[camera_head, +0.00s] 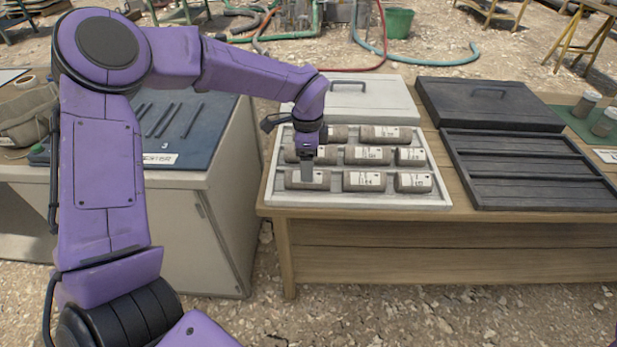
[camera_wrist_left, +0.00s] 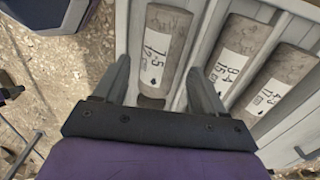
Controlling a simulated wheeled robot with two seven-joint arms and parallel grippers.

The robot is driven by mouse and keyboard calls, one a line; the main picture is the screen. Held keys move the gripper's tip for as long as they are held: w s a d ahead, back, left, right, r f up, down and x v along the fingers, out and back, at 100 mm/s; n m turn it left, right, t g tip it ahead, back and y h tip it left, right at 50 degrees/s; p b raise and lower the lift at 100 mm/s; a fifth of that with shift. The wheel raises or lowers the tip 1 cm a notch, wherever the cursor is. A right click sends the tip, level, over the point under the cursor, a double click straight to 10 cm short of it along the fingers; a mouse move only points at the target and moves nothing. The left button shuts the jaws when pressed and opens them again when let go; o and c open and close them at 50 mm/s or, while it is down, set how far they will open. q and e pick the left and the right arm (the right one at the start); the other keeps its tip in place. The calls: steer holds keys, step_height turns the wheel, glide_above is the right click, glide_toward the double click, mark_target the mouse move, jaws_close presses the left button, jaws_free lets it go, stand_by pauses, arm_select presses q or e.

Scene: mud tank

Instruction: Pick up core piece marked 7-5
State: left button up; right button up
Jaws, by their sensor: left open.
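The grey-brown core piece marked 7-5 (camera_wrist_left: 163,50) lies in the white tray (camera_head: 450,204). In the head view it appears to be the front-left piece (camera_head: 322,180), partly covered by my gripper. My left gripper (camera_wrist_left: 157,66) is open above this piece, with one finger on each side of it in the wrist view. I cannot tell whether the fingers touch it. My left gripper also shows in the head view (camera_head: 307,175), pointing down. My right gripper is not in view.
Core pieces marked 8-4 (camera_wrist_left: 240,57) and 4-3 (camera_wrist_left: 281,90) lie close beside it. Several more fill the tray's rows. A white lid (camera_head: 378,107) lies behind the tray. An empty dark tray (camera_head: 525,165) and its lid (camera_head: 487,98) are to the right.

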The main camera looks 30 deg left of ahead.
arm_select(q)
step_height(320, 180, down, 5)
steer(key=shift+w+f, duration=0.1)
steer(key=shift+f, duration=0.05)
steer(key=shift+p, duration=0.3)
jaws_close()
